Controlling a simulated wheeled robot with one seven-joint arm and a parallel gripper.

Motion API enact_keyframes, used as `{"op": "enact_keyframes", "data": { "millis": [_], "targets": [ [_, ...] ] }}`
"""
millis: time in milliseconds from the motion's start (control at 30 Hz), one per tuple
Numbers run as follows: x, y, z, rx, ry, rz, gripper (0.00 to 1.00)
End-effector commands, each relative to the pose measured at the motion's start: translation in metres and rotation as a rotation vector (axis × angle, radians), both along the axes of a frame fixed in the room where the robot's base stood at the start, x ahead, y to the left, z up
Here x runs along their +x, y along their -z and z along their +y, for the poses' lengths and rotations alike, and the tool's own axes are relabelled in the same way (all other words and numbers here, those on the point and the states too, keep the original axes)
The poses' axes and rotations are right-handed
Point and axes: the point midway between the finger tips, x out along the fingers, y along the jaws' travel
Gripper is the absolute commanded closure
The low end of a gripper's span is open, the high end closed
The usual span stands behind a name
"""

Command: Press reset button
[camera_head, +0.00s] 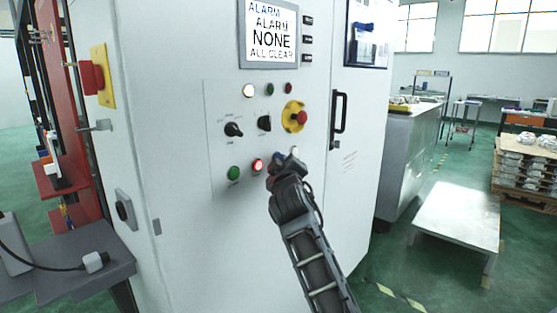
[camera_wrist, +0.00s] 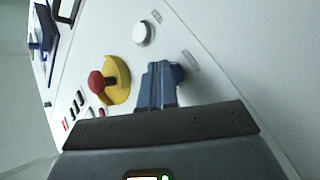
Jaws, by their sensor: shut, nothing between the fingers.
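My gripper (camera_head: 276,164) is shut and empty, with its tips at the lower right of the control panel on the white cabinet. In the wrist view its shut fingers (camera_wrist: 158,85) point at the panel, right beside a dark blue button (camera_wrist: 179,73) that they partly hide. I cannot tell whether the tips touch it. In the head view my gripper hides this button. A white button (camera_wrist: 141,34) sits beyond it in the wrist view, and just right of my gripper in the head view (camera_head: 295,151). No button label is readable as reset.
A lit red button (camera_head: 258,165) and a green button (camera_head: 234,173) lie left of my gripper. A red emergency stop on a yellow base (camera_head: 294,116) sticks out above. The screen (camera_head: 270,33) reads ALARM NONE, ALL CLEAR. A black door handle (camera_head: 338,118) stands to the right.

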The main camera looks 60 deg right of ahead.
Motion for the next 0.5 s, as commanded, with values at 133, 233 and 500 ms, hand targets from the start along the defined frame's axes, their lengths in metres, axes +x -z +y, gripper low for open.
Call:
{"op": "enact_keyframes", "data": {
  "millis": [133, 233, 500],
  "targets": [
    [0.0002, -0.0003, 0.0001, -0.001, -0.001, 0.0, 1.0],
    [0.0001, -0.0005, 0.0002, -0.001, -0.001, 0.0, 1.0],
    [-0.0082, -0.0019, 0.0026, 0.0, -0.002, -0.002, 1.0]
  ]
}}
